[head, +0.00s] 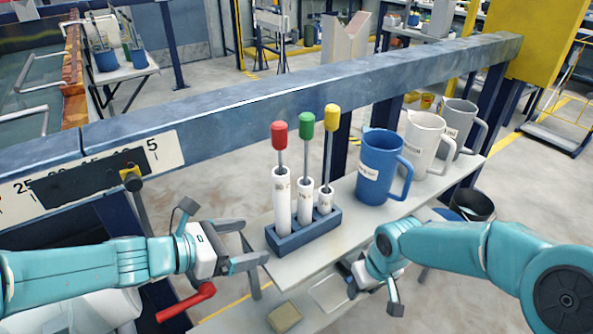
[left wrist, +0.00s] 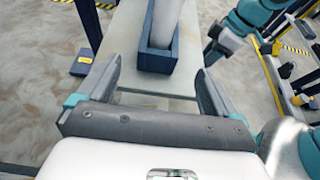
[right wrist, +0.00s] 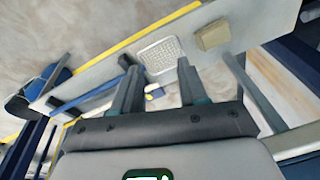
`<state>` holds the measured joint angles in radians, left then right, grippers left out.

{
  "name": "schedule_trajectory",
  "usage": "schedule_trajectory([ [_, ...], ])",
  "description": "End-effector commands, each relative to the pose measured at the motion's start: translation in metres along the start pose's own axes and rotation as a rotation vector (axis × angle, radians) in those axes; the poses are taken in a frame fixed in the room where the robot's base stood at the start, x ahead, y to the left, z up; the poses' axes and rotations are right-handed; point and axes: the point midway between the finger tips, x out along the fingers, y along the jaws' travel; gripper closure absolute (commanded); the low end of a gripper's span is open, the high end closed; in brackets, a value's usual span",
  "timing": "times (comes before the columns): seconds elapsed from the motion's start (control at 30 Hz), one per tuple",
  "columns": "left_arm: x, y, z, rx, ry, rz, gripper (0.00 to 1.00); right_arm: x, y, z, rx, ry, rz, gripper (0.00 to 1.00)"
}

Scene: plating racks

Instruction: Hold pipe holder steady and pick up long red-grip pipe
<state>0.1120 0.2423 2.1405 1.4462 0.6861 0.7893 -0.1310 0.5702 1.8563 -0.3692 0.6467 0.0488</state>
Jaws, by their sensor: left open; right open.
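The blue pipe holder (head: 305,234) stands on the light shelf, with white pipes upright in it. The long red-grip pipe (head: 281,200) is at its left end, with a red grip (head: 279,135) on a grey rod. Green-grip (head: 304,201) and yellow-grip (head: 325,201) pipes stand beside it. My left gripper (head: 255,243) is open and empty, just left of the holder. In the left wrist view the holder (left wrist: 157,62) lies ahead between the spread fingers, apart from them. My right gripper (right wrist: 158,72) is open and empty, low in front of the shelf; the right arm partly hides it in the head view.
A blue jug (head: 381,165) and two paler jugs (head: 424,145) (head: 459,125) stand right of the holder. A thick blue-grey beam (head: 240,105) runs behind the shelf. A red handle (head: 187,300) is below my left gripper. A tan block (head: 284,316) lies on a lower shelf.

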Motion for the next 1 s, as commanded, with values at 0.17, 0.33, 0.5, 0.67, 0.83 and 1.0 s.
schedule_trajectory([
  [0.17,0.0,0.002,0.0,-0.001,0.0,0.0,0.06,-0.109,0.002,-0.052,-0.075,0.057,0.137,0.57],
  [0.33,0.0,0.003,-0.001,-0.001,0.0,0.0,0.06,-0.192,-0.055,-0.096,-0.147,0.159,0.119,0.57],
  [0.5,0.0,0.003,-0.001,-0.001,0.0,0.0,0.06,-0.256,-0.116,-0.115,-0.223,0.252,0.055,0.57],
  [0.67,0.0,0.003,0.0,-0.001,0.0,0.0,0.06,-0.293,-0.151,-0.117,-0.271,0.301,0.012,0.57],
  [0.83,0.005,0.003,-0.001,0.0,0.0,-0.002,0.06,-0.306,-0.162,-0.117,-0.29,0.317,-0.005,0.57],
  [1.0,0.031,0.002,-0.001,0.0,0.002,-0.004,0.06,-0.306,-0.162,-0.117,-0.289,0.317,-0.005,0.57],
])
